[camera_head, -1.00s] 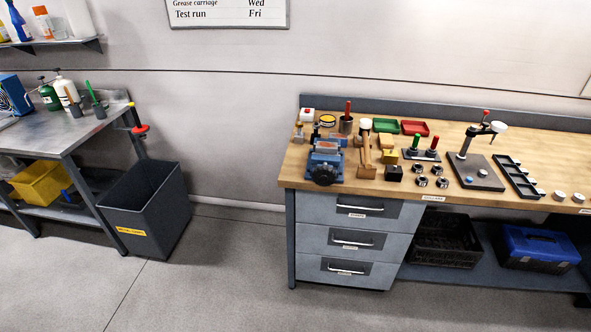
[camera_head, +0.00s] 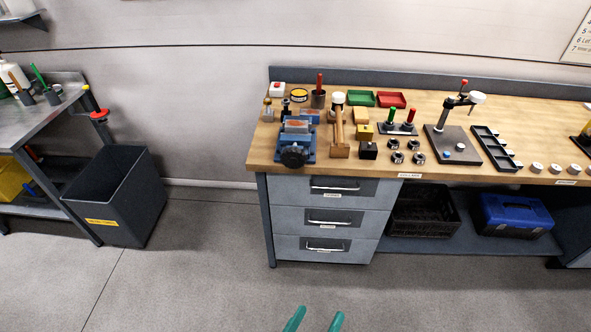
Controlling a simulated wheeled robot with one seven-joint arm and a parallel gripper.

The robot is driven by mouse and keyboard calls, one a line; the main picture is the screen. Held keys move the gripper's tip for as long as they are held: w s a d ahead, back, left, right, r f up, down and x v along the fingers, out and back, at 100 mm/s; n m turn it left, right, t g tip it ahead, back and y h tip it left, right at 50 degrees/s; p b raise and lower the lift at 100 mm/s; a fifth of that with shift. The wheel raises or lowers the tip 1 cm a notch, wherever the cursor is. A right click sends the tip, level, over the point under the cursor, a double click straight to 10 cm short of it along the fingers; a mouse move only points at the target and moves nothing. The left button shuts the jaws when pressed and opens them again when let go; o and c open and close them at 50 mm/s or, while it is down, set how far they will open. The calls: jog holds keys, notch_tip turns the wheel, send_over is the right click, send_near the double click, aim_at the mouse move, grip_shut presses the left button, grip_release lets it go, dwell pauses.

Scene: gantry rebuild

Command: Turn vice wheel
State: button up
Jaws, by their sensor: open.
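The blue vice (camera_head: 296,138) stands at the left front of the wooden workbench (camera_head: 425,165). Its dark round wheel (camera_head: 293,157) faces me at the bench's front edge. My gripper (camera_head: 314,318) shows only as two green fingertips at the bottom edge of the view. The fingertips are apart with nothing between them. They are over the floor, well short of the bench and the vice wheel. The rest of my gripper is out of view.
Drawers (camera_head: 320,216) sit below the vice. A grey bin (camera_head: 117,195) stands on the floor at left. The floor before the bench is clear.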

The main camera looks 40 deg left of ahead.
jog(key=w+a+r+n+y, duration=0.2)
jog(key=w+a+r+n, duration=0.1)
jog(key=w+a+n, duration=0.5)
jog(key=n+g+y, duration=0.1)
jog(key=n+y, duration=0.5)
jog(key=n, duration=1.9)
send_near(294, 161)
jog(key=shift+x, duration=5.1)
jog(key=shift+a, duration=0.15)
jog(key=c, duration=1)
